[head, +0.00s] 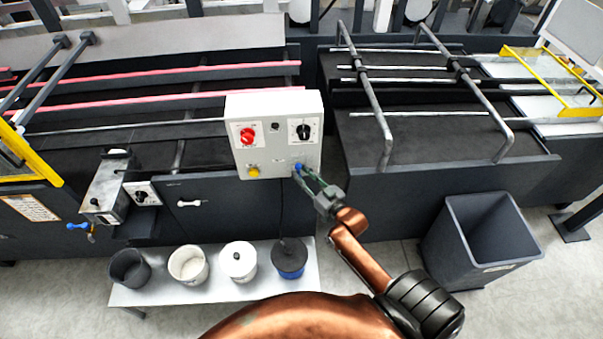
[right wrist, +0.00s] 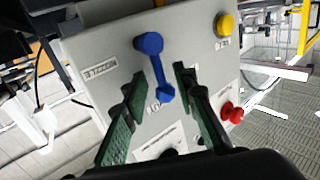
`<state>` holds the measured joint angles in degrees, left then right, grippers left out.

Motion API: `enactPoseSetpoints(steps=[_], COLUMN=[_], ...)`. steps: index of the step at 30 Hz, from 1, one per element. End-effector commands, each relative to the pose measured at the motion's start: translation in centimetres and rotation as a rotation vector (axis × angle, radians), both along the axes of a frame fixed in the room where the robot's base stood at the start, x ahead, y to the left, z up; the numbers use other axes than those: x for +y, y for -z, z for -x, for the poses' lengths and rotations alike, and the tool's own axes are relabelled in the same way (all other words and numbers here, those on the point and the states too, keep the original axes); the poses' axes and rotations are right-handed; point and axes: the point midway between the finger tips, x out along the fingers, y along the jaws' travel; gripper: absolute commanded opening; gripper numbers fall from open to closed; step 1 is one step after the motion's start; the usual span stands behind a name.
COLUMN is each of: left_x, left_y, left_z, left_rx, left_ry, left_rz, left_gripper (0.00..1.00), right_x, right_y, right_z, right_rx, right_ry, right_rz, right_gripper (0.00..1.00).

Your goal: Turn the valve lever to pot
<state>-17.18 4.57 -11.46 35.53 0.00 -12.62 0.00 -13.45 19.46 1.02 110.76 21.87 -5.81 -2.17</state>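A pale grey control box (head: 275,135) stands at the middle of the machine. Its blue lever (head: 298,168) is at the lower right of the front face, mostly hidden by my right gripper (head: 307,177). In the right wrist view the blue lever (right wrist: 155,66) runs from a round hub down to a knobbed end. The open fingers of my right gripper (right wrist: 161,82) reach toward the panel on either side of the lever's lower part, with gaps visible. My left gripper is not in view.
The box also bears a red knob (head: 247,136), a black selector (head: 303,131) and a yellow button (head: 253,171). Several pots stand on a low bench (head: 210,293) below. A dark bin (head: 462,246) stands at right. Another small blue handle (head: 77,226) is at far left.

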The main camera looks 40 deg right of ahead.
Motion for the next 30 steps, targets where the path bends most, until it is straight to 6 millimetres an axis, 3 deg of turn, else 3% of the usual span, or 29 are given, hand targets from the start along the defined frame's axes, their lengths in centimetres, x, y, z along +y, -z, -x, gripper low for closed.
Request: enactPoseSetpoints(steps=[11, 22, 30], left_x=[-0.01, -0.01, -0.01], left_y=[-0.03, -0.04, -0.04], left_z=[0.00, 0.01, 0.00], left_rx=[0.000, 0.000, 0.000], left_ry=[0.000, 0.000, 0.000], left_rz=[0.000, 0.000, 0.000], left_gripper=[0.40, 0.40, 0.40], right_x=[0.03, 0.03, 0.02], right_y=[0.05, 0.05, 0.05], right_z=[-0.69, -0.67, -0.66], right_rx=[0.001, 0.001, 0.001], right_ry=[0.000, 0.000, 0.000], right_rz=[-0.001, -0.001, 0.000], right_gripper=[0.26, 0.00, 0.00])
